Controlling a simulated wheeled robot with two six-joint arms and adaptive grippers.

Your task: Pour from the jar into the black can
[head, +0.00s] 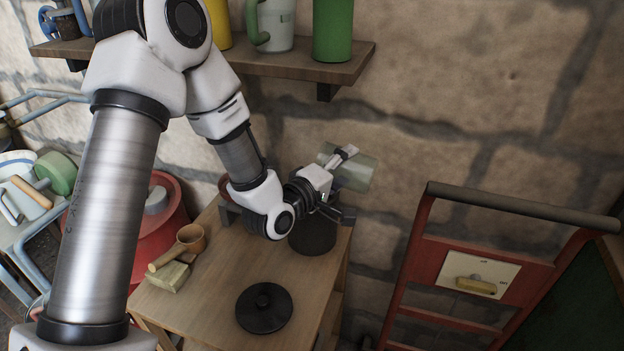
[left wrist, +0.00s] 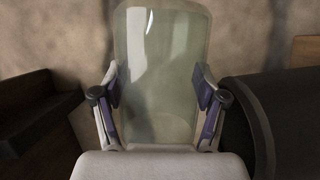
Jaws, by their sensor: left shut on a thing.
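A clear greenish glass jar (head: 355,172) is held tilted well over, nearly on its side, above the black can (head: 312,237). My left gripper (head: 345,155) is shut on the jar. In the left wrist view the jar (left wrist: 162,75) sits between both fingers (left wrist: 158,95) and looks clear, with no contents that I can make out. The black can stands on the wooden table near its back edge, partly hidden by my gripper and wrist; it also shows at the right of the left wrist view (left wrist: 290,120). The right gripper is not in view.
A round black lid (head: 264,307) lies on the table (head: 215,292) in front. A wooden scoop (head: 180,246) and a small block (head: 169,277) lie to the left. A wall shelf (head: 300,68) with cups is above. A red trolley (head: 470,260) stands right.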

